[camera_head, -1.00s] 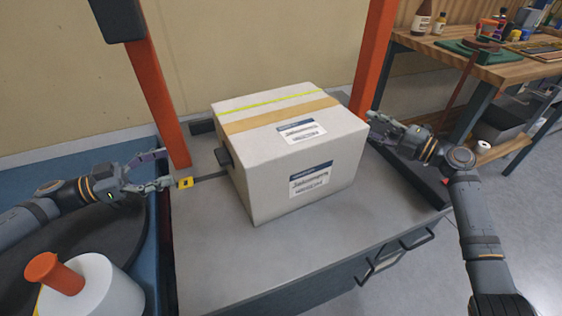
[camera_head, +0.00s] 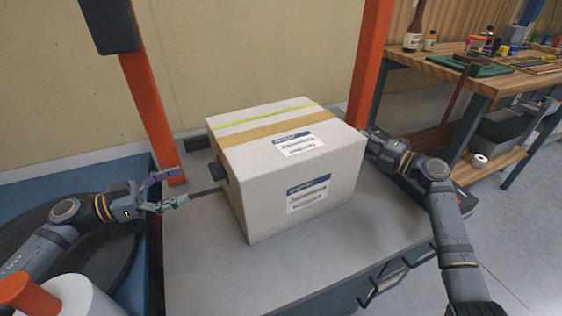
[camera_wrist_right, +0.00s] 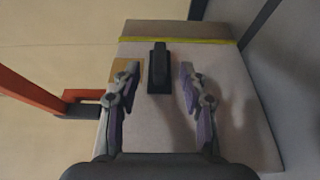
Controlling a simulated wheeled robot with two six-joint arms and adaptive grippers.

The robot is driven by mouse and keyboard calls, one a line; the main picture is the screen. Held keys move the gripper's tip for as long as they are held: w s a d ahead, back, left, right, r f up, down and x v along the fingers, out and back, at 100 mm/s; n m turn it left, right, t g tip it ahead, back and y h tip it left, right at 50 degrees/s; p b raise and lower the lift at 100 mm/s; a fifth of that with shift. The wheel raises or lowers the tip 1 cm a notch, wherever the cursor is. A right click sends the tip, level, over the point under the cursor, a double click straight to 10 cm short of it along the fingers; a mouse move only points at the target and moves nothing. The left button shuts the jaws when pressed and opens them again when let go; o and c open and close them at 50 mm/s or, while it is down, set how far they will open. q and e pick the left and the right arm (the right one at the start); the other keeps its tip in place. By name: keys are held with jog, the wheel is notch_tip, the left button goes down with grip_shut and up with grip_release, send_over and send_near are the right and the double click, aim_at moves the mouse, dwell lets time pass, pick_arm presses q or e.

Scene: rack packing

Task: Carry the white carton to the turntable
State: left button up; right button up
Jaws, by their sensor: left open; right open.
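The white carton (camera_head: 300,180) stands upright on a grey-topped cabinet (camera_head: 210,270) in the head view. It has labels, a tan tape band, a yellow strap and a black handle (camera_head: 218,172) on its left side. My left gripper (camera_head: 178,189) is open and empty, a short gap left of that handle. My right gripper (camera_head: 373,142) is at the carton's right side, partly hidden behind its edge. In the right wrist view my right gripper (camera_wrist_right: 157,76) is open, its fingers on either side of another black handle (camera_wrist_right: 159,68). The turntable, a dark disc (camera_head: 118,252), is at the left.
Orange posts (camera_head: 150,110) rise behind the carton on both sides. A white roll with an orange core (camera_head: 85,300) stands at the lower left. A wooden workbench (camera_head: 490,80) with bottles is at the right. Cabinet handles (camera_head: 385,285) stick out in front.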

jog(key=x, duration=0.6)
pick_arm(q)
jog(key=x, duration=0.6)
jog(key=c, duration=0.9)
pick_arm(e)
jog(key=c, duration=0.9)
pick_arm(q)
jog(key=shift+w, duration=0.1)
grip_shut()
pick_arm(e)
grip_shut()
